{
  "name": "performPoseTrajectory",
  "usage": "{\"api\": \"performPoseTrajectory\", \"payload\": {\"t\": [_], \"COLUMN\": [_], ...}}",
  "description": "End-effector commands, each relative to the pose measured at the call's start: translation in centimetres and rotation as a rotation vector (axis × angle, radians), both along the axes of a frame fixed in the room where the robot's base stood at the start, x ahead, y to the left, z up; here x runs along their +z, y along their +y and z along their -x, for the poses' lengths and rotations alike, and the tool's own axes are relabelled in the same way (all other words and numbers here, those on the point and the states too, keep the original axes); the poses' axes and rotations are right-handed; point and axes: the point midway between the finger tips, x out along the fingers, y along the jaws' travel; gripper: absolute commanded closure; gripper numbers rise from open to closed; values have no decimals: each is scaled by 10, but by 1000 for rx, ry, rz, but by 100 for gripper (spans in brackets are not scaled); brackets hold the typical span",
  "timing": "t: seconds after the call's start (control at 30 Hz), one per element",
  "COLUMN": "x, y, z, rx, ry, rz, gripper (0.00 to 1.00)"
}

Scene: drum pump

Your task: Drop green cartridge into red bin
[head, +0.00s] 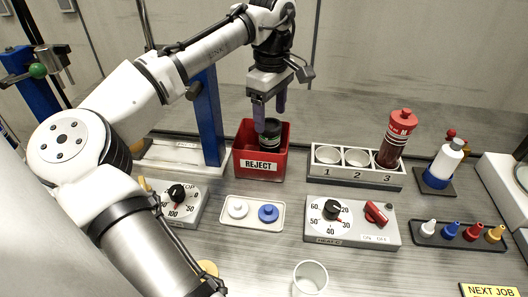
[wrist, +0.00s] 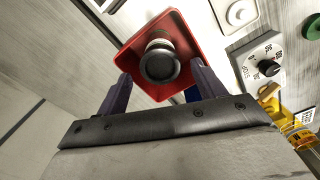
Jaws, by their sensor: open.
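The red bin (head: 247,163), labelled REJECT, stands at the back of the bench. A dark, black-capped cylinder (head: 269,134) is inside it. It also shows in the wrist view (wrist: 160,64) from above, with a pale ring around its cap. My gripper (head: 270,106) is open just above the bin, fingers pointing down, one on each side of the cylinder in the wrist view. The fingers appear apart from the cylinder.
Right of the bin is a numbered rack (head: 357,178) with a red-capped cartridge (head: 397,138) leaning in slot 3. A blue post (head: 207,118) stands close left. Control boxes, a cap tray (head: 252,224) and a white cup (head: 310,278) are in front.

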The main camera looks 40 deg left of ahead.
Motion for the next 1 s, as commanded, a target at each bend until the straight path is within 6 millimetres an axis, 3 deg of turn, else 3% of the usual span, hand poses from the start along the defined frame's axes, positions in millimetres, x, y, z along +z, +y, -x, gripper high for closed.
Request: {"api": "performPoseTrajectory", "payload": {"t": [0.3, 0.5, 0.7, 1.0], "x": [74, 107, 117, 117], "y": [-1, 0, 0, 0], "z": [-1, 0, 0, 0], "rx": [0, 2, -1, -1], "ry": [-3, 1, 0, 0], "rz": [0, -3, -1, 0], "gripper": [31, 31, 31, 31]}}
